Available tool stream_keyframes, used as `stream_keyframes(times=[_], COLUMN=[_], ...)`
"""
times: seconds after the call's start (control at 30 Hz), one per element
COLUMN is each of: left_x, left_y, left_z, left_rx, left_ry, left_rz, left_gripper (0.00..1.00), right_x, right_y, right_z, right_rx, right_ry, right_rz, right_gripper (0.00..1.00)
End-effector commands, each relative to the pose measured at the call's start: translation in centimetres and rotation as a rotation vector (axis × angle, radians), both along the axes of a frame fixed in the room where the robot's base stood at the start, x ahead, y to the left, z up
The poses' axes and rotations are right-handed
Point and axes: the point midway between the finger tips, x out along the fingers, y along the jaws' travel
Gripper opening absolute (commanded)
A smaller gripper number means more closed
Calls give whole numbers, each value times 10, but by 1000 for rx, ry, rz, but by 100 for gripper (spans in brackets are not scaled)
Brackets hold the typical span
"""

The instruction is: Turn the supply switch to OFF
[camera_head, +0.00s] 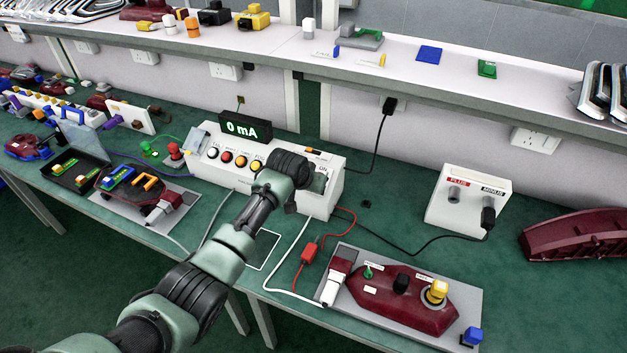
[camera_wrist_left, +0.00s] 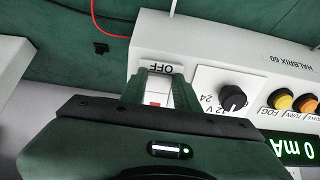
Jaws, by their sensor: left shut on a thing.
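The white supply box (camera_head: 207,170) stands on the green bench, with a row of coloured buttons and a display (camera_head: 242,127) on top reading 0 mA. My left arm covers its right end, where an ON label (camera_head: 322,168) partly shows. In the left wrist view, my left gripper (camera_wrist_left: 157,88) is at the supply switch (camera_wrist_left: 157,99), a white part with a red mark between the two fingers. The gripper is shut on it. An OFF label (camera_wrist_left: 160,68) shows upside down just beyond the fingertips. The switch's exact position is partly hidden. My right gripper is not in view.
A black knob (camera_wrist_left: 232,97) sits beside the switch. A white box marked PLUS and MINUS (camera_head: 465,200) stands to the right. A lamp board (camera_head: 345,262) lies in front, with red and white leads between. A board with a dark red lamp (camera_head: 125,185) lies left.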

Motion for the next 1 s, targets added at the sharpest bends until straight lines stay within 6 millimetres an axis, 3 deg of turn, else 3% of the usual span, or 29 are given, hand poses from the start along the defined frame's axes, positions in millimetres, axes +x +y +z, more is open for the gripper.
stream_keyframes(times=[0.27, 0.3, 0.37, 0.77, 1.0], left_x=[0, 0, 0, -2, -19], left_y=[0, 0, 0, 1, 7], left_z=[-1, -1, -1, 3, 27], left_rx=[-1, -1, -1, -2, -2], left_ry=[-2, -2, -2, -2, -5], left_rz=[1, 1, 1, 0, 0], left_gripper=[0, 39, 53, 53, 53], right_x=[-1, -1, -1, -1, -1], right_y=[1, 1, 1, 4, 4], right_z=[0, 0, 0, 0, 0], right_rx=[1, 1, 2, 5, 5], right_ry=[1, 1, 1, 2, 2], right_rz=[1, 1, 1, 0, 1], right_gripper=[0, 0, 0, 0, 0])
